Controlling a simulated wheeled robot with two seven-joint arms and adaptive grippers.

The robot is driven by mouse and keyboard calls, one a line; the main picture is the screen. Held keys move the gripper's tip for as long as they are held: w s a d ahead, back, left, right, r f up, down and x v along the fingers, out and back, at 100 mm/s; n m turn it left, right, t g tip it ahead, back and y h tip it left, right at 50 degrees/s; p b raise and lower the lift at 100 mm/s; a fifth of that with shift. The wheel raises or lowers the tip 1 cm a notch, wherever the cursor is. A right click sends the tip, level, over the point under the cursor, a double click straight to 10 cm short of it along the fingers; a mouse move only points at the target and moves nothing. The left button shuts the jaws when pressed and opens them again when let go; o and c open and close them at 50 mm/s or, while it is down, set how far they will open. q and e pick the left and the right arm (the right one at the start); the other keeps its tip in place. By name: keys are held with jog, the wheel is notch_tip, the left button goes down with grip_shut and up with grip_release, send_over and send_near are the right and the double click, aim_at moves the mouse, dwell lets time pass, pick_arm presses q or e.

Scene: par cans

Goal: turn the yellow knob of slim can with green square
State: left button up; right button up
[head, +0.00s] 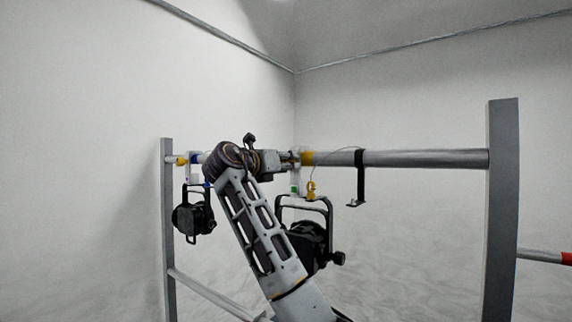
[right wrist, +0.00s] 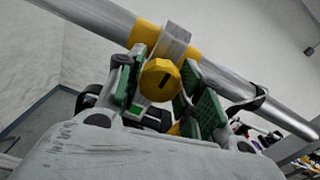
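The can with the green square (head: 295,189) is a black lamp (head: 308,243) hanging in a yoke from the rail, partly behind my right arm in the head view. In the right wrist view its yellow knob (right wrist: 160,80) is round with a dark slot, below a silver clamp (right wrist: 174,42) on the rail. My right gripper (right wrist: 162,98) is open, its green-padded fingers on either side of the knob. I see no clear grip on it; whether a pad touches it I cannot tell. In the head view my right gripper (head: 290,159) is at the rail, largely covering the clamp. My left gripper is out of view.
The grey rail (head: 420,158) runs between two upright posts, the nearer one (head: 502,210) at right. Another black can (head: 194,216) hangs at left.

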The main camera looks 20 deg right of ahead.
jog(key=c, duration=0.4)
